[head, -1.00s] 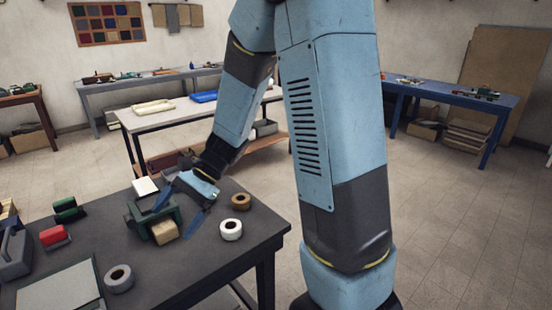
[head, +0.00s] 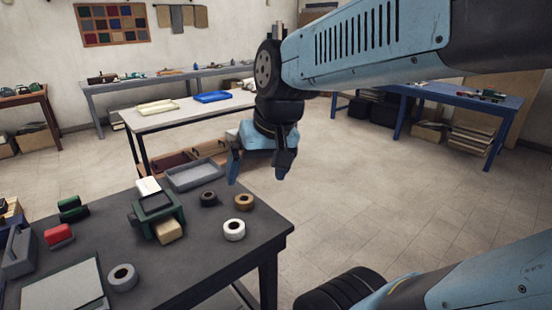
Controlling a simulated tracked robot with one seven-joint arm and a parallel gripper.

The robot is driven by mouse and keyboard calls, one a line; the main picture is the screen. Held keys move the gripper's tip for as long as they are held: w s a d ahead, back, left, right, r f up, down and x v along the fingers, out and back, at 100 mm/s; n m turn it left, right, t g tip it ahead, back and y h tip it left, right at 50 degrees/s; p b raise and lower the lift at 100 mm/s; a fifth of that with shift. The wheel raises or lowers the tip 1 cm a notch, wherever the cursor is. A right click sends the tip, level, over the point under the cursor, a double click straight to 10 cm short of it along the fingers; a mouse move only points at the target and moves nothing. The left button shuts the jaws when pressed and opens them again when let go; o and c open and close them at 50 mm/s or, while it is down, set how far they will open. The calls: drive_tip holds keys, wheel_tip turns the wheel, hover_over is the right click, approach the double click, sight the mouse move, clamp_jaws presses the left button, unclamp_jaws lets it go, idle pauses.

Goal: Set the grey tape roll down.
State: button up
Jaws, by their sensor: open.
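The grey tape roll (head: 122,277) lies flat on the dark table (head: 205,265), beside a pale grey board near the table's front. My gripper (head: 257,178) hangs to the right of the table's objects, pointing down with its fingers apart. Nothing is between its fingers, and it is well apart from the grey roll. A white roll (head: 234,230), a brown roll (head: 243,202) and a dark roll (head: 208,198) also lie on the table.
A grey tray (head: 195,176) sits at the table's far edge. A green frame-like holder (head: 157,212) stands by a tan block (head: 169,232). A red block (head: 58,234) is at left. The table between the grey and white rolls is clear.

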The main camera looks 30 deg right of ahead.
drive_tip(key=shift+n+t+h, duration=0.5)
drive_tip(key=shift+t+h, duration=0.2)
drive_tip(key=shift+t, duration=0.1)
drive_tip(key=d, duration=0.1)
drive_tip(key=s+d+r, duration=0.2)
drive_tip(key=d, duration=0.1)
drive_tip(key=shift+r, duration=0.2)
